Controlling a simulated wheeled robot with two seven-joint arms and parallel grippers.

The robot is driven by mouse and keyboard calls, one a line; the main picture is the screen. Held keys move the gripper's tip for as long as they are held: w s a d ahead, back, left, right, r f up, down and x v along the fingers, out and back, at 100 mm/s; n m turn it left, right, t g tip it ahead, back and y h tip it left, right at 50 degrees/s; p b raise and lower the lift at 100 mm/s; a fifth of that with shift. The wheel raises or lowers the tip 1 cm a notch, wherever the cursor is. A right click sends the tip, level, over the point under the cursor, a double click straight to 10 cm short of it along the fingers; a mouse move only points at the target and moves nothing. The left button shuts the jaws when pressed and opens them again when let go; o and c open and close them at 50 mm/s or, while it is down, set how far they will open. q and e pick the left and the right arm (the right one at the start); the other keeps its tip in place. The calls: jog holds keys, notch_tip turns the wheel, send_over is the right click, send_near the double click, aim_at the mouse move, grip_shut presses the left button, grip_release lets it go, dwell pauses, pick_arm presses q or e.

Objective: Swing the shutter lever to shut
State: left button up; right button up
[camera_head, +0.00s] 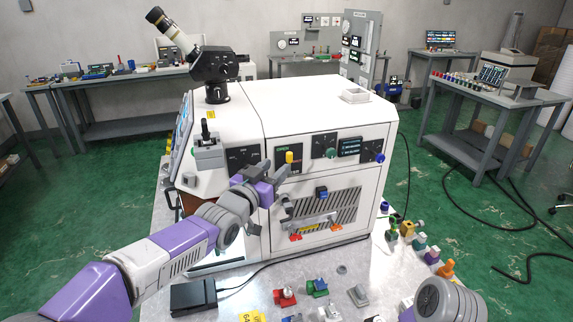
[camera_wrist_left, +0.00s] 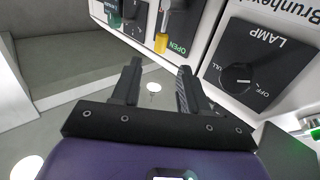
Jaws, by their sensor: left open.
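The shutter lever (camera_head: 290,157) has a yellow handle on a black panel on the front of the white machine. In the left wrist view the yellow handle (camera_wrist_left: 161,43) is beside the green word OPEN. My left gripper (camera_head: 281,172) is just below and left of the lever in the head view. In the left wrist view its two black fingers (camera_wrist_left: 158,82) are spread apart with nothing between them. The handle appears beyond the fingertips, and I cannot see any contact. My right gripper is not in view.
The LAMP dial panel (camera_wrist_left: 262,68) sits next to the lever panel. A green knob (camera_head: 331,152) and a blue knob (camera_head: 380,157) are to the lever's right. A vent grille (camera_head: 330,208) is below. Several small coloured parts, including a red one (camera_head: 285,296), lie on the bench in front.

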aim_at(288, 155)
pick_arm(q)
jog(key=shift+p+x, duration=0.45)
jog(key=shift+x, duration=3.1)
jog(key=shift+c, duration=0.4)
jog(key=shift+r, duration=0.1)
grip_shut()
